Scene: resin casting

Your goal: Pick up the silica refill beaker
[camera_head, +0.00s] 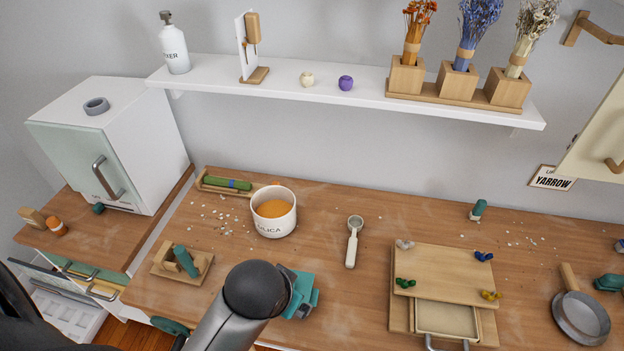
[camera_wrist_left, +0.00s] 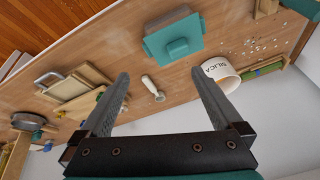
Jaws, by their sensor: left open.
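The silica refill beaker (camera_head: 273,214) is a white round pot with dark "SILICA" lettering and orange contents. It stands upright on the wooden worktop, left of the white-handled scoop (camera_head: 353,242). In the left wrist view the beaker (camera_wrist_left: 222,72) lies just beyond the right-hand finger, which hides part of it; its lettering shows there. My left gripper (camera_wrist_left: 157,75) is open, with nothing between its fingers. The scoop handle (camera_wrist_left: 152,87) shows in the gap, farther off on the worktop. I cannot make out the left gripper in the head view. My right gripper is not in view.
A green-filled wooden tray (camera_head: 226,184) lies close behind the beaker. White grains (camera_head: 208,222) are scattered to its left. A wooden holder (camera_head: 183,263) stands at front left, a teal item (camera_head: 304,300) in front, and a wooden board (camera_head: 441,270) to the right. A shelf (camera_head: 330,88) hangs above.

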